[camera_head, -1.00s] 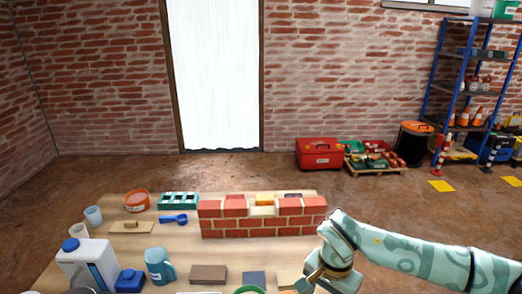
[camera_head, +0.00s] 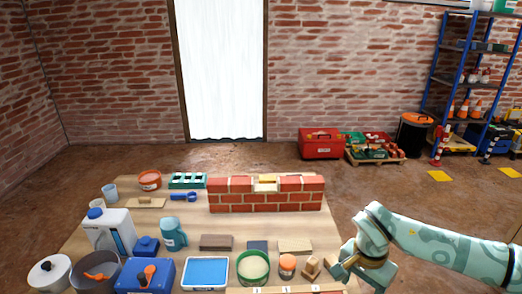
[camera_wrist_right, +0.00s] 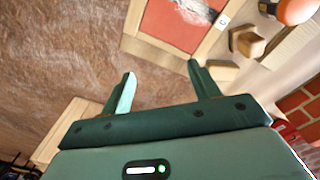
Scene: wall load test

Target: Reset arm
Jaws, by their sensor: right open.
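My right arm comes in from the right in the head view, and its gripper (camera_head: 362,270) is at the right edge of the wooden table (camera_head: 85,240). In the right wrist view the two fingers of the right gripper (camera_wrist_right: 165,90) stand apart with nothing between them. The brown floor and the table edge show beyond them. A small wooden block (camera_head: 311,267) lies on the table just left of the right gripper. My left gripper is not in view.
A small brick wall (camera_head: 265,201) stands on the table. Open floor (camera_head: 400,190) lies right of the table.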

